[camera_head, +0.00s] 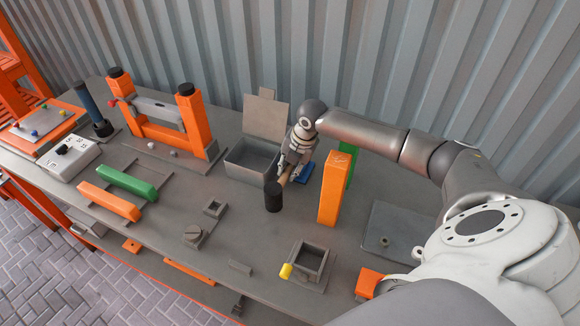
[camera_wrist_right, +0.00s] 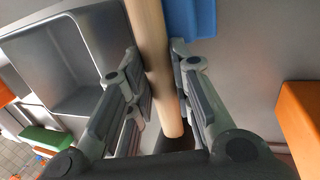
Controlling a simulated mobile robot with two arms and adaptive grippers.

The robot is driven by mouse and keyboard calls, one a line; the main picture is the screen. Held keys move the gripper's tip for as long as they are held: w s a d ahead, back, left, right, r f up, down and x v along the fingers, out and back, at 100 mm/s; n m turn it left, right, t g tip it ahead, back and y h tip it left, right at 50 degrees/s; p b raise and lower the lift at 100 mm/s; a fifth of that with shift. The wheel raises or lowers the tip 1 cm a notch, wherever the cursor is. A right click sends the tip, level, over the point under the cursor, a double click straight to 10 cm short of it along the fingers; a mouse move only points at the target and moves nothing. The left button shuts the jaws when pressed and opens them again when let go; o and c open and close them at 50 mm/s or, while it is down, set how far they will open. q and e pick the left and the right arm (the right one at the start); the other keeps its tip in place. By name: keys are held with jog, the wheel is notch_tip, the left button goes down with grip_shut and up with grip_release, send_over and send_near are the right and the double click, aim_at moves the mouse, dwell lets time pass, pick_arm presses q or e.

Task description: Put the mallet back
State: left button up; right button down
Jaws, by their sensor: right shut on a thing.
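My right gripper (camera_head: 290,168) is shut on the pale wooden handle of the mallet (camera_head: 284,180). In the right wrist view the handle (camera_wrist_right: 152,55) runs between the two fingers of the gripper (camera_wrist_right: 160,85), with its rounded end near the palm. A black cylinder (camera_head: 273,197), which looks like the mallet's head, is at the lower left of the handle, low over the grey bench (camera_head: 228,240). I cannot tell whether it touches the bench. The head is not clear in the wrist view. My left gripper is out of view.
An open grey box (camera_head: 240,172) with a raised lid stands left of my gripper, and a blue block (camera_head: 305,172) lies behind it. An orange upright block (camera_head: 333,190) stands close on the right. Square sockets (camera_head: 308,262) sit near the front. A corrugated wall rises behind.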

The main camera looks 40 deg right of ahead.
jog(key=shift+s+a+f, duration=0.1)
jog(key=shift+s+f, duration=0.1)
jog(key=shift+f, duration=0.1)
jog(key=c, duration=1.5)
grip_release()
jog(key=shift+s+f, duration=0.1)
jog(key=shift+f, duration=0.05)
jog(key=shift+o, duration=1)
jog(key=shift+f, duration=0.1)
jog(key=shift+w, duration=0.2)
jog(key=shift+r, duration=0.3)
jog(key=b+v, duration=0.1)
jog(key=v, duration=1.2)
jog(key=shift+w+b, duration=0.25)
jog(key=shift+b, duration=0.05)
